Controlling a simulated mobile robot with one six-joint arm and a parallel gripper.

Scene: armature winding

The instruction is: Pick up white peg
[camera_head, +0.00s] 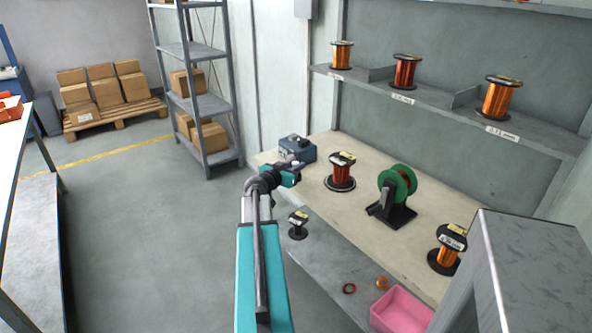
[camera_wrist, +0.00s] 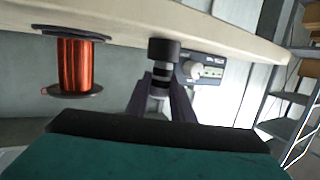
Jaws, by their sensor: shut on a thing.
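My gripper (camera_head: 302,167) reaches over the left end of the beige workbench in the head view, close to a small blue-grey box. In the wrist view its two dark fingers (camera_wrist: 161,88) are shut on an upright peg-like piece (camera_wrist: 160,91). In the head view the held piece is too small to make out clearly.
The blue-grey box (camera_head: 297,148) with a dial stands just behind my gripper. A copper wire spool (camera_head: 341,172) stands to its right. Farther right are a green reel on a black stand (camera_head: 397,190) and another spool (camera_head: 446,250). A pink bin (camera_head: 401,312) is below.

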